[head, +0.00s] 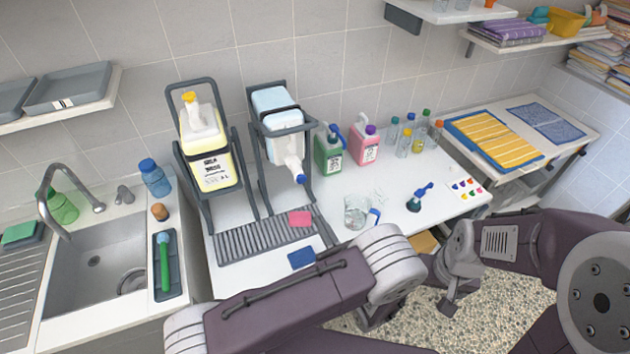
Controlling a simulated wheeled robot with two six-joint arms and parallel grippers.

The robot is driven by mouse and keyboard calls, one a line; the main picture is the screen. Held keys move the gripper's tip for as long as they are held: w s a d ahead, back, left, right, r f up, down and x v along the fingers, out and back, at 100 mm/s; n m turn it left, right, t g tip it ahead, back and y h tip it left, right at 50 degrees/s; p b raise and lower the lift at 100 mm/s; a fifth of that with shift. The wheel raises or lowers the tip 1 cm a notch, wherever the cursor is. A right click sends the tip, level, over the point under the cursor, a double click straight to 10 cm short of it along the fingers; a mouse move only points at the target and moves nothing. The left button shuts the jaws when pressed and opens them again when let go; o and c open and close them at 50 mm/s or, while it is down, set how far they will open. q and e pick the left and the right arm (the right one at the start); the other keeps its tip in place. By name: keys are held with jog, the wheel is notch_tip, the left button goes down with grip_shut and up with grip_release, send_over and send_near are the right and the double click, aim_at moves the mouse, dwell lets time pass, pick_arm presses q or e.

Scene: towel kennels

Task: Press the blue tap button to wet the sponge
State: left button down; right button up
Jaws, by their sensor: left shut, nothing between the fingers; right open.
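A jug with a pale blue top (283,122) hangs tilted in a dark rack on the white table, and its blue tap button (300,179) is at its lower end. A pink sponge (299,218) lies at the right end of the grey slotted drain tray (250,239), below the tap. A blue sponge (301,257) lies on the table in front of the tray. My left gripper (375,316) is low in front of the table, mostly hidden by its own wrist, shut and empty. My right gripper (447,303) is open and empty at the right, apart from the tap and sponges.
A yellow jug (205,150) stands in a second rack on the left. A glass beaker (357,210), a blue brush (419,197), green (328,152) and pink (365,146) bottles stand to the right. A sink (95,265) is at far left.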

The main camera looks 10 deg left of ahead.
pick_arm(q)
jog(key=d, duration=0.1)
jog(key=p, duration=0.5)
send_near(302, 181)
jog(key=x, duration=0.6)
jog(key=shift+w+a+r, duration=0.15)
jog(key=shift+w+a, duration=0.05)
jog(key=shift+w, duration=0.25)
jog(key=shift+a, duration=0.1)
